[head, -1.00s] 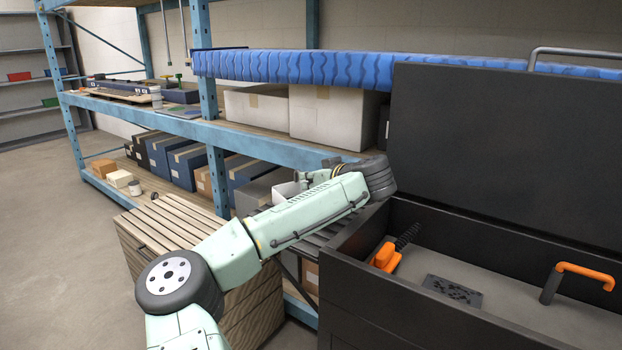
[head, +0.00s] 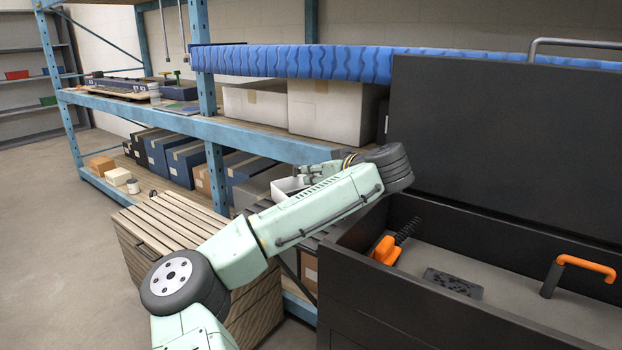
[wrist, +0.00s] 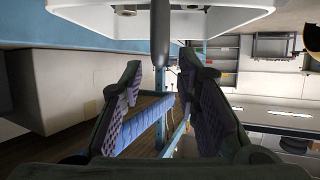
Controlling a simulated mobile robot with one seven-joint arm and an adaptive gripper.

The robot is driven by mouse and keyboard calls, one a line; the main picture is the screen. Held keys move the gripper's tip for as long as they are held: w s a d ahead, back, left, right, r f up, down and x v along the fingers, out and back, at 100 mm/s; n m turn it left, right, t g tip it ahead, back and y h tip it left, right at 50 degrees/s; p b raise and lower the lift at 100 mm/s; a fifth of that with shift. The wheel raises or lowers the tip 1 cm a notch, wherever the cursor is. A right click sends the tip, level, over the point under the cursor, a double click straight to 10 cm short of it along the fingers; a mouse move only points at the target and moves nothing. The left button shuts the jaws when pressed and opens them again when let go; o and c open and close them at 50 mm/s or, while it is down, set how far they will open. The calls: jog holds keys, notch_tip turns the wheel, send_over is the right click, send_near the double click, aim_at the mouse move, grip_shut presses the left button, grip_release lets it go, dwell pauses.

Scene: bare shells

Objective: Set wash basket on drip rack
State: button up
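A white basket (head: 288,186) shows behind my forearm, partly hidden by it, near the dark slatted surface (head: 262,206) beside the blue shelf. My gripper (head: 318,172) is beyond the forearm, just right of and above the basket, small and partly hidden. In the wrist view a white rimmed body that looks like the basket (wrist: 80,18) fills the top edge, with a grey rounded bar reaching down from it. The gripper fingers (wrist: 165,103) stand wide apart below it, with nothing seen clamped between them. I cannot tell for certain which surface is the drip rack.
An open black chest (head: 345,285) is at the right, with an orange-handled tool (head: 385,250) inside. A slatted wooden crate (head: 165,228) stands left of my arm. Blue shelving (head: 120,117) with boxes runs behind. Open floor (head: 50,240) lies at the left.

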jog(key=b+v, duration=0.1)
jog(key=v, duration=0.7)
jog(key=shift+b, duration=0.4)
